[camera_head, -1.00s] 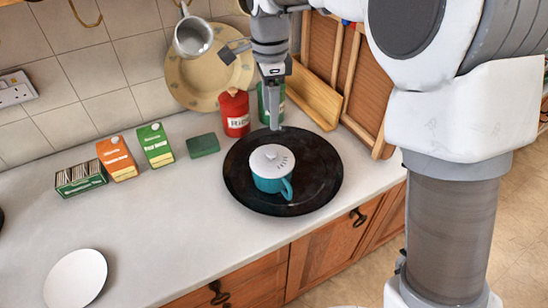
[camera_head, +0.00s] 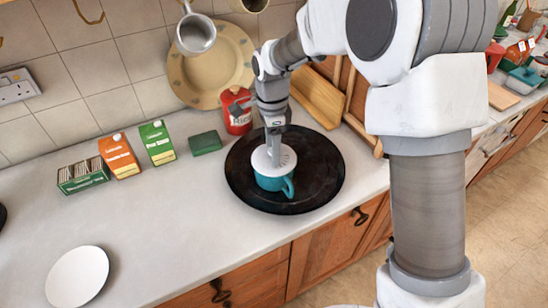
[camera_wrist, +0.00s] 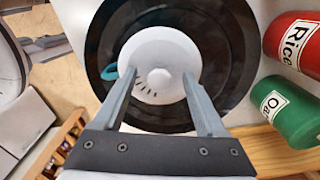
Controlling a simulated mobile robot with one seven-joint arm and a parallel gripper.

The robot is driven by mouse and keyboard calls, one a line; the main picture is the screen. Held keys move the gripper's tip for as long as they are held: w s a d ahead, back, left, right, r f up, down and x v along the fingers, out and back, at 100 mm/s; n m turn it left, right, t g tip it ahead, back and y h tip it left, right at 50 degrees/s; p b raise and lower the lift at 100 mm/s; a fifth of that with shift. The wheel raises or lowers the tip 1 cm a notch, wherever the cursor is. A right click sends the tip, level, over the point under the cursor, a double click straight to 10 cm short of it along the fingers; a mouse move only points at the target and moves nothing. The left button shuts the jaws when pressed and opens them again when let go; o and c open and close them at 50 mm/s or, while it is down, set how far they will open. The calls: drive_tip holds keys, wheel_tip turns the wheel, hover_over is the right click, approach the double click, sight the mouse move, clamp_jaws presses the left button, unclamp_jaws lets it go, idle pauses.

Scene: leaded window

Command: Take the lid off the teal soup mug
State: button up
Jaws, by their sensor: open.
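The teal soup mug (camera_head: 274,183) stands upright on a round black tray, its handle toward the front right. A white lid (camera_head: 262,160) with dark slits covers its top; it also shows in the wrist view (camera_wrist: 160,48). My gripper (camera_head: 274,158) is directly above the lid, pointing down. In the wrist view my gripper (camera_wrist: 159,74) is open, its two fingers apart over the lid with nothing held. The mug's teal handle (camera_wrist: 110,72) shows at the lid's left there. I cannot tell whether the fingertips touch the lid.
The black tray (camera_head: 325,180) lies on the pale worktop (camera_head: 170,220). A red Rice tin (camera_head: 237,112) and a green tin (camera_wrist: 290,115) stand behind it. A green block (camera_head: 205,143) and cartons (camera_head: 119,155) sit left. A white plate (camera_head: 77,277) lies front left, with clear worktop between.

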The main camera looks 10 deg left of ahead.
drive_tip(key=shift+c, duration=0.3)
clamp_jaws()
drive_tip(key=shift+r, duration=0.1)
